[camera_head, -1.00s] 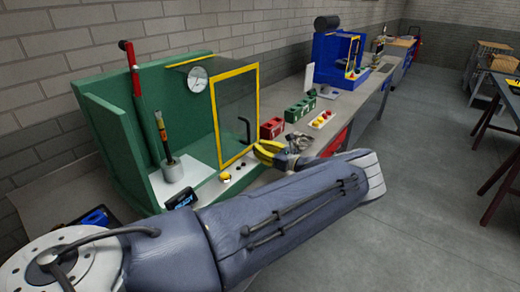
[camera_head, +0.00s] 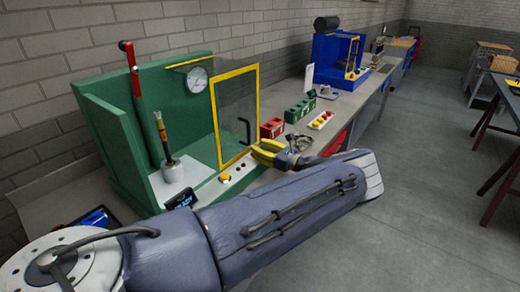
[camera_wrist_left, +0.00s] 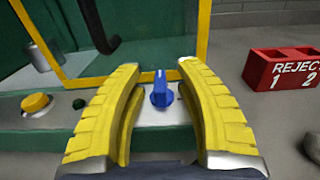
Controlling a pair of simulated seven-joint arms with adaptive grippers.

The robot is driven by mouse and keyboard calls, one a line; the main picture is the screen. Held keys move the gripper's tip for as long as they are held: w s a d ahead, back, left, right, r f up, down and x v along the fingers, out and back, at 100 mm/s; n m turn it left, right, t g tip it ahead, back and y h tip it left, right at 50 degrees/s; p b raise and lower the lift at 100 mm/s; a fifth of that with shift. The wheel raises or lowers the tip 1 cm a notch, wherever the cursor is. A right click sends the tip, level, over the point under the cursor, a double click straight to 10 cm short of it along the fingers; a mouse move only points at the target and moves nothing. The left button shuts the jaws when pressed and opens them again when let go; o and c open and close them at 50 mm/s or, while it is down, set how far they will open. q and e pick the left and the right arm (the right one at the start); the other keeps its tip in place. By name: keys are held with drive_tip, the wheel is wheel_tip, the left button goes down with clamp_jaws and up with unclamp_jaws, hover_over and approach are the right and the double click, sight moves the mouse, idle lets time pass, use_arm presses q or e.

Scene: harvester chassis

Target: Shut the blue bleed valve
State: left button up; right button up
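The blue bleed valve (camera_wrist_left: 161,90) shows in the left wrist view as a small blue knob with an upright handle, on a light panel along the front of the green test station (camera_head: 95,128). My left gripper (camera_wrist_left: 159,67) is open, with its yellow fingers to the left and right of the knob in that view. A gap shows on each side, and no contact is visible. In the head view the left gripper (camera_head: 256,150) is at the station's front right, and I cannot make out the valve there. My right gripper is not in view.
A yellow-framed clear guard (camera_head: 237,112) with a black handle stands just behind the panel. A yellow button (camera_wrist_left: 36,102) is left of the valve. A red REJECT box (camera_wrist_left: 282,80) is on the right. A dial gauge (camera_head: 197,78) and red lever (camera_head: 132,75) are on the station.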

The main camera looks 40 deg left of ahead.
use_arm(q)
drive_tip(key=d, duration=1.2)
drive_tip(key=shift+w, duration=0.4)
